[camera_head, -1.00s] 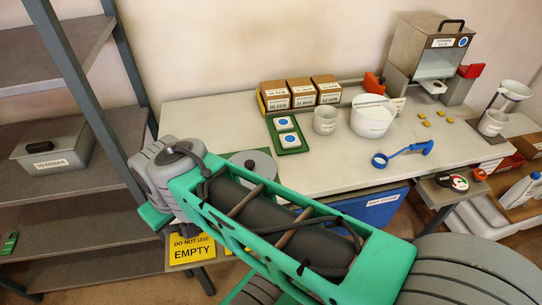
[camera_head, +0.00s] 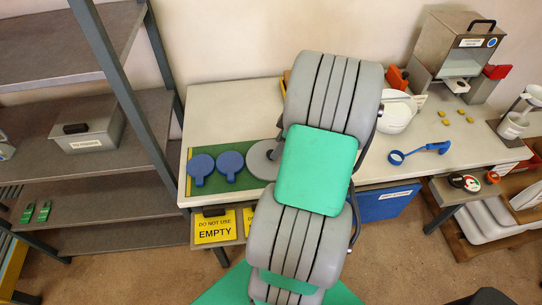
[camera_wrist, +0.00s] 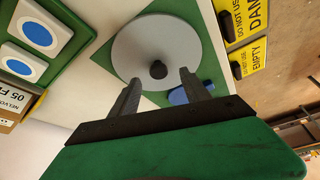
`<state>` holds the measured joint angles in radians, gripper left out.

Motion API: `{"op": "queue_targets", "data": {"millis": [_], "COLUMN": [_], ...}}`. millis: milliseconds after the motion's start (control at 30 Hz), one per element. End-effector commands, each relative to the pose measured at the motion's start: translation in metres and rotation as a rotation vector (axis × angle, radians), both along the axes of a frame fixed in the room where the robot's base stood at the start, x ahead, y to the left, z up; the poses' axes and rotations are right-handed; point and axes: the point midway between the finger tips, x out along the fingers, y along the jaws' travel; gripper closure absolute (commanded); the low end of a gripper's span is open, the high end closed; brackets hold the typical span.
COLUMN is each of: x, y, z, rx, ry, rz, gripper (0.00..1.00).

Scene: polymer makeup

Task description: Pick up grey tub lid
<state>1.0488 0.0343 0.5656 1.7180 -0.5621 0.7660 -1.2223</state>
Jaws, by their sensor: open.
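The grey tub lid (camera_head: 262,160) is a flat round disc on a green mat (camera_head: 208,150) near the table's front edge. In the wrist view the lid (camera_wrist: 152,35) shows nearly whole, with its dark knob (camera_wrist: 158,70) facing me. My gripper (camera_wrist: 160,77) is open, its two fingertips at either side of the knob in the picture. I cannot tell how far above the lid they are; no grip shows.
Two blue round lids (camera_head: 230,164) lie left of the grey lid. A white tub (camera_head: 396,113) and a blue ring tool (camera_head: 418,152) are at right. Yellow signs (camera_head: 214,226) hang below the table edge. A shelf rack (camera_head: 110,170) stands at left.

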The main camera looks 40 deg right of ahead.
Motion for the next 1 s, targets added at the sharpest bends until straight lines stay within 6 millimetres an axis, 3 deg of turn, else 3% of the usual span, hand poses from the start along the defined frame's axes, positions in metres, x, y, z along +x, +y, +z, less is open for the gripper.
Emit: {"op": "queue_targets", "data": {"millis": [267,500,1000], "x": [0.017,0.018,0.018], "y": [0.009,0.009,0.009], "z": [-0.039,-0.042,-0.042], "rx": [0.0,-0.002,-0.002], "ry": [0.003,0.001,0.001], "rz": [0.001,-0.002,-0.002], "gripper": [0.45,0.45,0.86]}}
